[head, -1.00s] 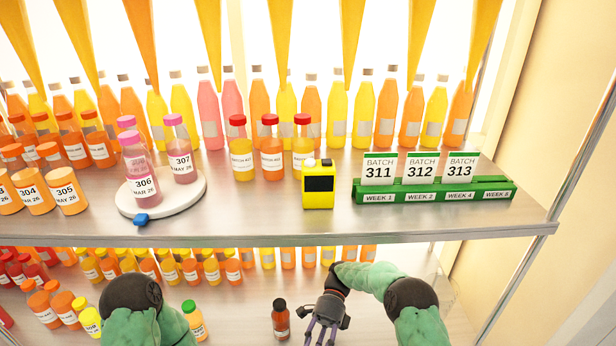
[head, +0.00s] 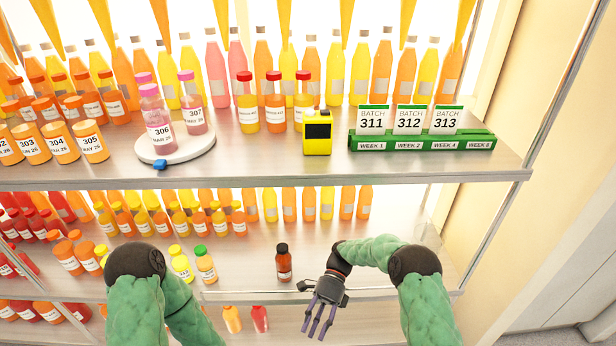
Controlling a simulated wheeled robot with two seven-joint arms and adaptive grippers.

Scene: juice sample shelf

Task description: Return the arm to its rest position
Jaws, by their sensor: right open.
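My right arm (head: 425,290) comes in from the lower right, bent at the elbow. My right gripper (head: 318,318) hangs with its fingers pointing down in front of the lower shelf, open and empty. It is apart from the dark-capped brown bottle (head: 284,263), which stands upright on that shelf to its left. My left arm (head: 150,295) is at the lower left, and its gripper is out of the picture.
The upper shelf (head: 270,172) holds a white round tray (head: 193,148), a yellow device (head: 317,133) and a green card rack (head: 422,145). The lower shelf (head: 245,283) carries several bottles at the left. Its right part looks clear.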

